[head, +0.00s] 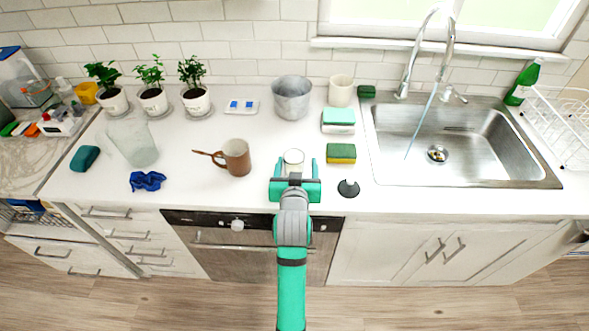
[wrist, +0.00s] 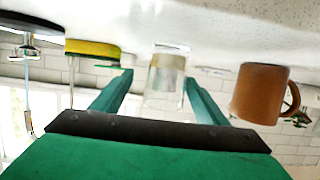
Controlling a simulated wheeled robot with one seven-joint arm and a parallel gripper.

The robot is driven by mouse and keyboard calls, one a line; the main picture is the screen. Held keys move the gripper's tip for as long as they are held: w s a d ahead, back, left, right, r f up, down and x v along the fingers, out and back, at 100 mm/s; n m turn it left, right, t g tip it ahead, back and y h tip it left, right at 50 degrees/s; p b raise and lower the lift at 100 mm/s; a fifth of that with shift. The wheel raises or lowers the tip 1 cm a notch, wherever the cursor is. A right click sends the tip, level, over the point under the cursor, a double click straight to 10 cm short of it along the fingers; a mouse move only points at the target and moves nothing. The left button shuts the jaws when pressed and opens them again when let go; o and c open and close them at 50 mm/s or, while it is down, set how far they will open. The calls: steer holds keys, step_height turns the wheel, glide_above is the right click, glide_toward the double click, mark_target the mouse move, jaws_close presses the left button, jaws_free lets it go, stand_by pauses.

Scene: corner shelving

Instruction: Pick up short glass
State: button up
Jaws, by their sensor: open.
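A small clear short glass (head: 293,157) stands on the white counter just beyond my gripper (head: 295,170) in the head view. In the wrist view, which is upside down, the short glass (wrist: 168,75) shows between the two green fingers of my gripper (wrist: 159,80). The fingers are open, one on each side of the glass in that picture. I see no finger touching it. How far the glass reaches in between the fingers is hard to tell.
A brown mug (head: 236,157) stands left of the glass, a yellow-green sponge (head: 341,153) right of it. A dark round item (head: 348,188) lies near the front edge. A metal pot (head: 292,97) stands behind; a larger clear glass vessel (head: 133,143) is far left.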

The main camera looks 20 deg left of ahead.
mark_target(294, 159)
steer(key=w, duration=0.1)
steer(key=w+a+f, duration=0.1)
steer(key=w+a, duration=0.1)
steer(key=shift+w+f, duration=0.1)
steer(key=shift+f, duration=0.15)
steer(key=shift+w+a+f, duration=0.1)
steer(key=shift+w+f, duration=0.05)
steer(key=shift+w, duration=0.4)
steer(key=c, duration=1.3)
steer(key=shift+c, duration=0.3)
steer(key=shift+r, duration=0.25)
steer(key=shift+r, duration=0.7)
steer(key=s+d+r, duration=0.9)
steer(key=r, duration=0.2)
steer(key=shift+s+d, duration=0.3)
steer(key=shift+d, duration=0.05)
